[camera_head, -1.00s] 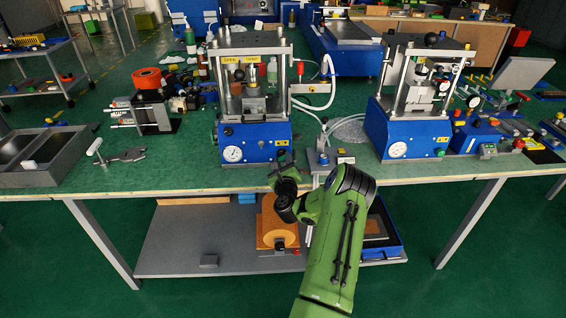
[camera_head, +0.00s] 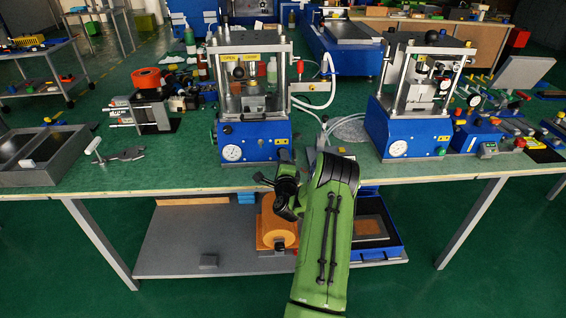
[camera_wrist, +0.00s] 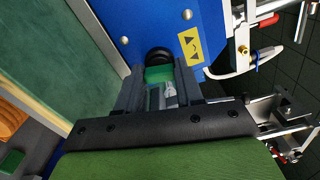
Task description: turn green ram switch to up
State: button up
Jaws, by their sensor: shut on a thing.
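The green ram switch (camera_wrist: 158,73) shows in the wrist view as a green knob in a black ring on a blue press front. My gripper (camera_wrist: 160,92) is shut on it, with a dark finger on either side. A yellow label with black arrows (camera_wrist: 191,46) sits beside the switch. In the head view my gripper (camera_head: 284,163) is at the lower right front of the left press (camera_head: 255,140), and the switch is hidden behind it. The switch's exact turned position cannot be told.
A second blue press (camera_head: 408,130) stands to the right. A round gauge (camera_head: 232,153) is on the left press front. A grey clamp tool (camera_head: 120,154) and a grey tray (camera_head: 45,155) lie on the green bench (camera_head: 190,172) to the left. A shelf (camera_head: 190,240) is below.

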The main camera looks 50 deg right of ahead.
jog(key=shift+a+f+n, duration=0.1)
jog(key=shift+n, duration=1.1)
jog(key=o, duration=1)
jog(key=shift+o, duration=0.2)
